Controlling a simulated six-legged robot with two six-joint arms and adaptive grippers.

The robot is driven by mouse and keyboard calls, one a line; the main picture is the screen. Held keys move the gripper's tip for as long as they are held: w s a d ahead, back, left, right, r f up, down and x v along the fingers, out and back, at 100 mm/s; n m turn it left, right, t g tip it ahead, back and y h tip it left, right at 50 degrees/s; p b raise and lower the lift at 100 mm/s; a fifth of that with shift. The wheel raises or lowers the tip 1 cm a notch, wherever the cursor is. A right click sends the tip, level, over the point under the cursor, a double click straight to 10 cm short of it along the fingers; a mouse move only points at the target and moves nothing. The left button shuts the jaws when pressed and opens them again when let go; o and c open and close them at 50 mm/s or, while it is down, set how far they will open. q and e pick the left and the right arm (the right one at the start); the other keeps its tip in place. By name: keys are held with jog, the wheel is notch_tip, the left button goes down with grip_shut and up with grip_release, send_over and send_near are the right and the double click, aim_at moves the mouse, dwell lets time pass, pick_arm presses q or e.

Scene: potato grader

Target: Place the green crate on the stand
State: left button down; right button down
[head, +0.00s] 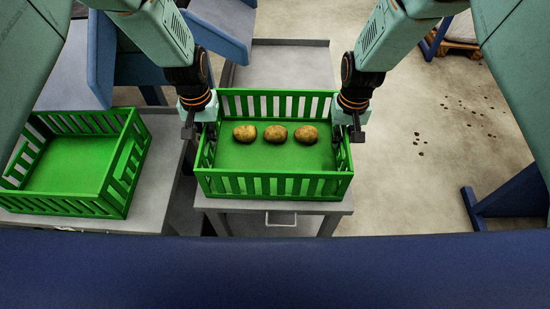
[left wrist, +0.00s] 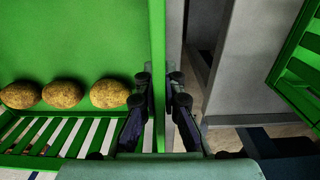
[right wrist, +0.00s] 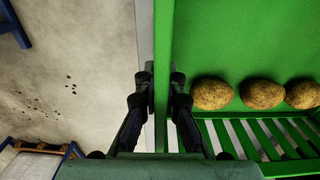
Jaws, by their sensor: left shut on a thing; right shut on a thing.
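A green slatted crate (head: 275,197) holds three potatoes in a row and sits level over a grey metal stand (head: 338,208). I cannot tell whether its base touches the stand. My left gripper (head: 209,130) is shut on the crate's left side wall; in the left wrist view its fingers (left wrist: 162,90) straddle that wall. My right gripper (head: 347,132) is shut on the right side wall, its fingers (right wrist: 163,90) on either side of it. The crate's floor also shows in the left wrist view (left wrist: 70,40) and the right wrist view (right wrist: 240,40).
A second, empty green crate (head: 70,165) stands on a grey table (head: 150,215) at the left, across a narrow gap. A grey tray-like surface (head: 285,65) lies behind the held crate. Blue frames (head: 505,200) stand at right; open floor (head: 430,160) with small dark clods lies between.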

pick_arm(q)
jog(key=c, duration=2)
grip_release()
jog(key=shift+f, duration=0.25)
pick_arm(e)
jog(key=c, duration=2)
grip_release()
jog(key=shift+f, duration=0.2)
pick_arm(q)
jog(key=o, duration=0.5)
jog(key=shift+r, duration=0.1)
pick_arm(e)
jog(key=o, duration=0.5)
jog(key=shift+r, duration=0.1)
pick_arm(q)
jog(key=shift+r, duration=0.1)
notch_tip(320, 180, up, 12)
jog(key=shift+f, duration=0.1)
pick_arm(e)
notch_tip(320, 180, up, 12)
